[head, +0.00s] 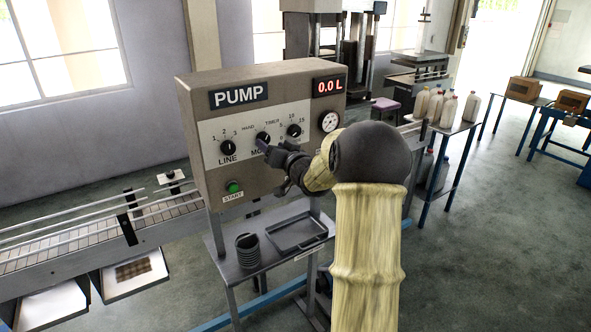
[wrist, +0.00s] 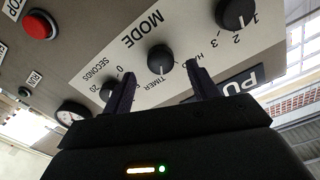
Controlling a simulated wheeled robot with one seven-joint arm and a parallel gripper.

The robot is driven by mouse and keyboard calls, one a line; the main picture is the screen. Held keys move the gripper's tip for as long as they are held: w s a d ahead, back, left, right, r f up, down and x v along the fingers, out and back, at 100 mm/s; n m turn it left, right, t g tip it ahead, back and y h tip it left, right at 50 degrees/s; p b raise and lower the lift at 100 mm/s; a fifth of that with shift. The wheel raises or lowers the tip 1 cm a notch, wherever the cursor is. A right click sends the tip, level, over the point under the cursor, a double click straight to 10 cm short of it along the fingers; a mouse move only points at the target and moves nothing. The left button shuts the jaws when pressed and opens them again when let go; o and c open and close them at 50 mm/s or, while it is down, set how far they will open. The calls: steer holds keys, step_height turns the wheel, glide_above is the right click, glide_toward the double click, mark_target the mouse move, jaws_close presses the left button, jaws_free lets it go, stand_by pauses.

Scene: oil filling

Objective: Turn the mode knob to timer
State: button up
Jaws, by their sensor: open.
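The mode knob (head: 263,138) is a black dial in the middle of the pump panel (head: 215,165), between HAND and TIMER labels at its upper left and upper right. In the wrist view the panel appears turned over, and the mode knob (wrist: 161,59) sits between my fingertips. Its white mark points down in that picture, closer to the TIMER label than to HAND. My gripper (wrist: 160,69) is open, one finger on either side of the knob with gaps visible; I cannot tell how near in depth. In the head view my gripper (head: 263,146) partly covers the MODE label.
The line knob (head: 227,148) is left of the mode knob, the seconds knob (head: 294,130) right. A green start button (head: 234,187) is below; a red button (wrist: 40,25) shows in the wrist view. A grey tray (head: 297,234) and cups (head: 248,250) stand below the panel.

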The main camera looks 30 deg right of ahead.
steer(key=s+b, duration=0.4)
steer(key=s, duration=0.9)
steer(key=shift+s+d, duration=0.2)
steer(key=s+a+f+g+h, duration=0.2)
steer(key=s+a+f+g, duration=0.2)
steer(key=a+f+g, duration=0.55)
steer(key=s+a+f+n+g, duration=0.2)
steer(key=s+a+f+g, duration=0.1)
steer(key=s+a+f, duration=0.3)
steer(key=s+a+f+n+g+y, duration=0.1)
steer(key=s+a+f+n+g, duration=0.1)
steer(key=s+a+f, duration=0.4)
steer(key=s+g, duration=0.1)
steer(key=s, duration=0.3)
steer(key=shift+f, duration=0.3)
stand_by(0.5)
